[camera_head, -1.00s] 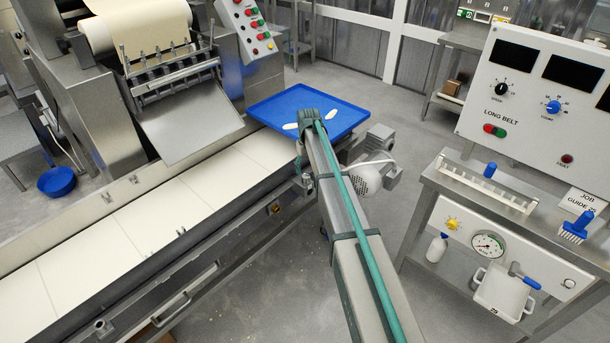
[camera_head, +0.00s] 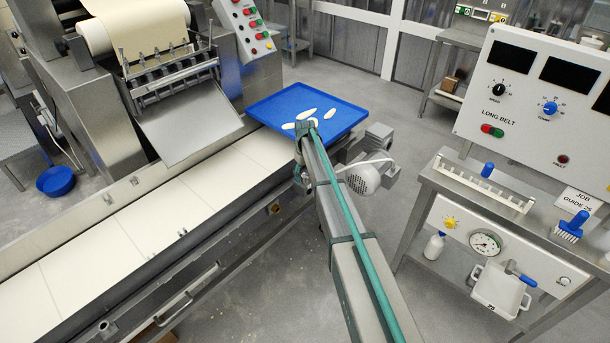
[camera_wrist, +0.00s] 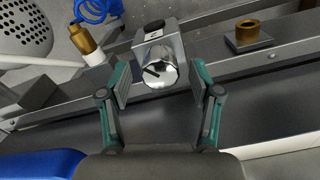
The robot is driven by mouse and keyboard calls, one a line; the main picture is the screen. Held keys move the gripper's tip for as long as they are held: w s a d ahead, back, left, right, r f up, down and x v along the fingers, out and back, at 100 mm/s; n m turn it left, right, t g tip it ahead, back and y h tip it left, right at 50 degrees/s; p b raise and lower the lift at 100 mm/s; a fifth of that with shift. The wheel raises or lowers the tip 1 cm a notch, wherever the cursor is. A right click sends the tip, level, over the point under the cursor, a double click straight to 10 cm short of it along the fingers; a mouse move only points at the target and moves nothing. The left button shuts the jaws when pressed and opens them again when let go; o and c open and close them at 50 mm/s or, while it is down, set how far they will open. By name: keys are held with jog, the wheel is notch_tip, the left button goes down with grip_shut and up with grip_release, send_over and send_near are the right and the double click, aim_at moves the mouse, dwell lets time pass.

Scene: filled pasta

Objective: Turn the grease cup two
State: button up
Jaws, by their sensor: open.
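In the wrist view, a shiny metal cup with a dark pointer mark (camera_wrist: 160,70) sits on a grey block on the machine's side rail. My gripper (camera_wrist: 159,83) is open, with one green-padded finger on each side of the cup. A gap shows at the right finger; I cannot tell whether the left pad touches. In the head view my arm hides the cup and the fingers.
A brass cylinder on a plate (camera_wrist: 247,33) stands right of the cup. In the head view, a blue tray (camera_head: 345,117) with white pieces and a motor (camera_head: 362,178) lie beside my arm's end.

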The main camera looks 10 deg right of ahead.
jog(key=shift+f, duration=0.55)
jog(key=c, duration=1.1)
jog(key=shift+c, duration=0.2)
jog(key=shift+m, duration=0.4)
jog(key=m+b, duration=0.1)
jog(key=m, duration=0.1)
jog(key=shift+m, duration=0.3)
jog(key=m+b, duration=0.1)
jog(key=m, duration=0.2)
jog(key=shift+d+m, duration=0.1)
jog(key=shift+m, duration=0.2)
jog(key=m+b, duration=0.2)
jog(key=m, duration=0.4)
jog(key=shift+m, duration=0.3)
